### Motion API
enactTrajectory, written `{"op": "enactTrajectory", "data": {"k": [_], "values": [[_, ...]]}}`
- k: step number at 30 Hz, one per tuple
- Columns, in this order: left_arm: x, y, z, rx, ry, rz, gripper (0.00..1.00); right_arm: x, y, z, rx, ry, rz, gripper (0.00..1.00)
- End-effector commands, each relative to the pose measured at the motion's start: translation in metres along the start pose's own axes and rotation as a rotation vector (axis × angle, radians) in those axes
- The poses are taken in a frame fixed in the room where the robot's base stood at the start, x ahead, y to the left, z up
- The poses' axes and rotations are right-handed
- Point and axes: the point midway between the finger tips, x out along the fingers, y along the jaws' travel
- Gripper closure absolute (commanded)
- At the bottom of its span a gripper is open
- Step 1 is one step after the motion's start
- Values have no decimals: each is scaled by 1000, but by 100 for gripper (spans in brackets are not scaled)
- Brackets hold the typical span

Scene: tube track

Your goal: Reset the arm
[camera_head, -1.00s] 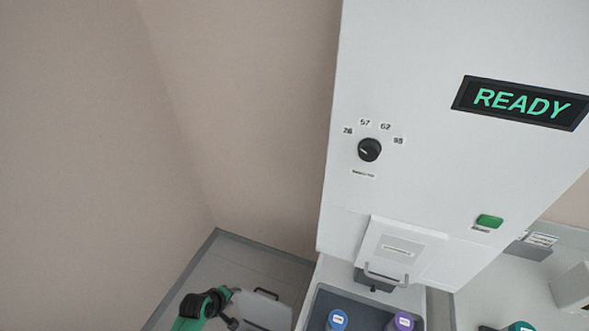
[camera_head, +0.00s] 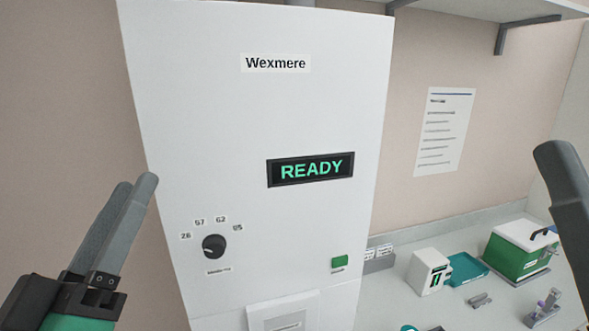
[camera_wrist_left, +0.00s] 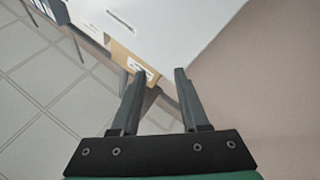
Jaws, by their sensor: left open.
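My left gripper (camera_head: 136,182) is raised at the left of the head view, in front of the white cabinet's left edge. Its two grey fingers point up, and nothing is between them. In the left wrist view the same gripper (camera_wrist_left: 160,75) has its fingers apart, with floor and wall behind. At the right edge of the head view a grey finger-like part (camera_head: 563,185) rises, which looks like my right gripper. The rest of it is cut off, so its opening cannot be told.
The white Wexmere cabinet (camera_head: 300,110) has a lit READY display (camera_head: 310,169), a black dial (camera_head: 214,246) and a green button (camera_head: 339,262). On the bench at right are a white box (camera_head: 428,272), a teal tray (camera_head: 467,269) and a green-and-white cooler (camera_head: 520,250).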

Motion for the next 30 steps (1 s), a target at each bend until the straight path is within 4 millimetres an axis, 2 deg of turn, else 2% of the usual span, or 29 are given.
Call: {"op": "enactTrajectory", "data": {"k": [1, 3, 5, 6, 7, 9, 15, 20, 30], "values": [[-10, 21, -33, 62, 84, 44, 55, 0, 0, 0, 0, 0, 0, 50], [-30, 40, -73, 191, 201, 76, 55, 0, 0, 0, 0, 0, 0, 50], [-48, 50, -95, 367, 282, 73, 55, 0, 0, 0, 0, 0, 0, 50], [-45, 48, -91, 483, 276, 53, 55, 0, 0, 0, 0, 0, 0, 50], [-28, 59, -115, 477, 274, 54, 55, 23, 0, -20, 0, -3, 0, 50], [-10, 71, -139, 471, 272, 54, 55, 47, 0, -43, 0, 1, 0, 50], [26, 96, -190, 469, 269, 53, 55, 97, 0, -90, 0, 1, 0, 50], [37, 103, -205, 469, 268, 53, 55, 112, 0, -103, 0, 0, 0, 50], [35, 102, -202, 468, 267, 53, 55, 109, 0, -100, 0, -1, 0, 50]]}}
